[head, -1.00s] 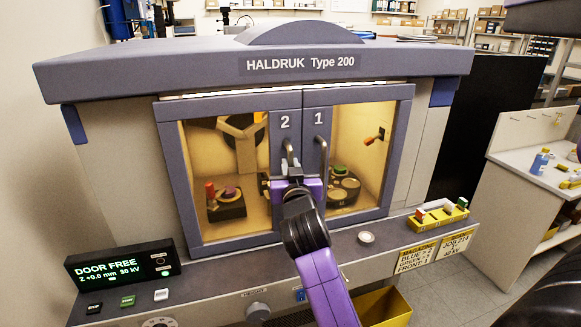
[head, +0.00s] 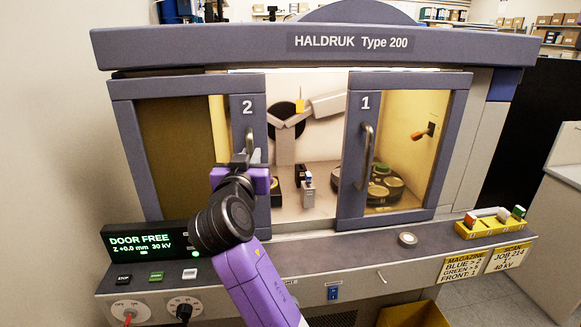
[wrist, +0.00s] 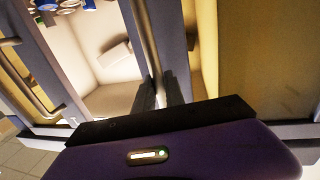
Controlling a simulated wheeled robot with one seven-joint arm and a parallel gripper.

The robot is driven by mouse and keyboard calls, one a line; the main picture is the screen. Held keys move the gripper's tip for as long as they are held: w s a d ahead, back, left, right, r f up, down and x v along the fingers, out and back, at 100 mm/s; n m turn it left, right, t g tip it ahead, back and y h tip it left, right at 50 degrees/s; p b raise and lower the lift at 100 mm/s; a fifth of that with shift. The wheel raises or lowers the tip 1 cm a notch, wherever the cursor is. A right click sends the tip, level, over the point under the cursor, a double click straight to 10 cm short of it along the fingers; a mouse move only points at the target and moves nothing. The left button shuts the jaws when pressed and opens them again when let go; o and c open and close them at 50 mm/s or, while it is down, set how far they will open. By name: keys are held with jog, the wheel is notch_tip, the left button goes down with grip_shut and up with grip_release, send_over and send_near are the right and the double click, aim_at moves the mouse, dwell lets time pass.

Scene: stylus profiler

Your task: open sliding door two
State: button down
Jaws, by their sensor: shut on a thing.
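Sliding door two (head: 189,84) is the left door of the HALDRUK Type 200 cabinet, marked 2. It stands slid to the left, with a wide gap between it and door one (head: 359,84). My gripper (head: 247,160) is shut on the upright bar handle (head: 250,142) of door two; its fingers hide part of the handle. In the wrist view my fingers (wrist: 162,95) close around the handle (wrist: 146,40). Through the gap the chamber interior shows, with a grey arm (head: 329,102) and small samples (head: 308,185).
Door one's handle (head: 365,155) stands to the right of the gap. A yellow bin (head: 413,315) is below.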

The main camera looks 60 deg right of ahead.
aim_at(212, 151)
jog(key=w+a+b, duration=0.1)
jog(key=w+a, duration=0.2)
jog(key=w+a+b, duration=0.2)
jog(key=w+a, duration=0.1)
jog(key=w, duration=0.1)
jog(key=shift+w+a, duration=0.25)
jog(key=shift+w, duration=0.05)
jog(key=c, duration=1.4)
grip_release()
jog(key=b+v, duration=0.1)
jog(key=v, duration=0.6)
jog(key=shift+s+a, duration=0.2)
jog(key=shift+a, duration=0.15)
jog(key=shift+r, duration=0.1)
